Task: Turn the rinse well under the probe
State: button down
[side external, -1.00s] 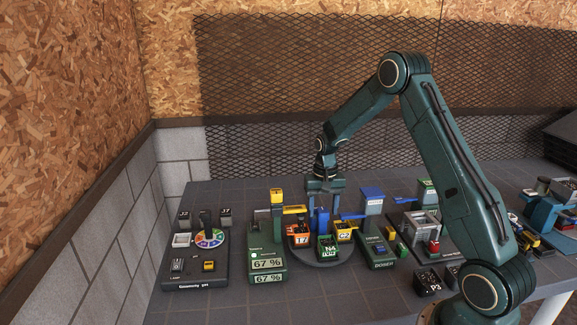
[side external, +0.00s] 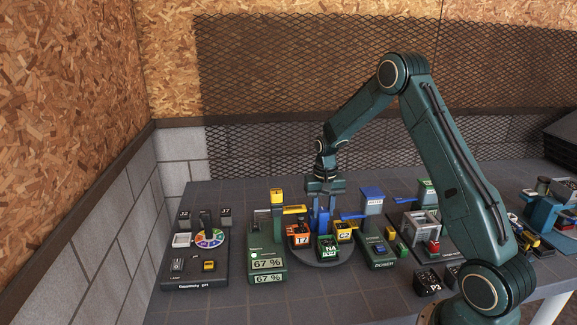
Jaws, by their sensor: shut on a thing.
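A dark round turntable (side external: 322,261) stands mid-bench. It carries an orange cup marked 17 (side external: 298,238), a green cup (side external: 327,248) at the front and a yellow cup (side external: 344,233) at the right. A blue upright handle (side external: 320,222) rises from its middle. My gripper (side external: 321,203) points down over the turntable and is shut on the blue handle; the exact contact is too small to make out. A green stand with a yellow top and yellow arm (side external: 293,209) reaches toward the turntable from the left; the probe tip cannot be made out. I cannot tell which cup is the rinse well.
A green unit with two 67 % displays (side external: 267,264) stands close left of the turntable. A doser (side external: 379,249) with a blue arm stands close right. A dark panel with a coloured wheel (side external: 209,238) is at far left. The bench front is mostly clear.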

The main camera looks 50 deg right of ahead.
jog(key=shift+n, duration=4.5)
jog(key=shift+w+n, duration=0.1)
jog(key=shift+n, duration=2)
jog(key=shift+r+n, duration=0.1)
jog(key=shift+n, duration=2.2)
jog(key=c, duration=1)
grip_release()
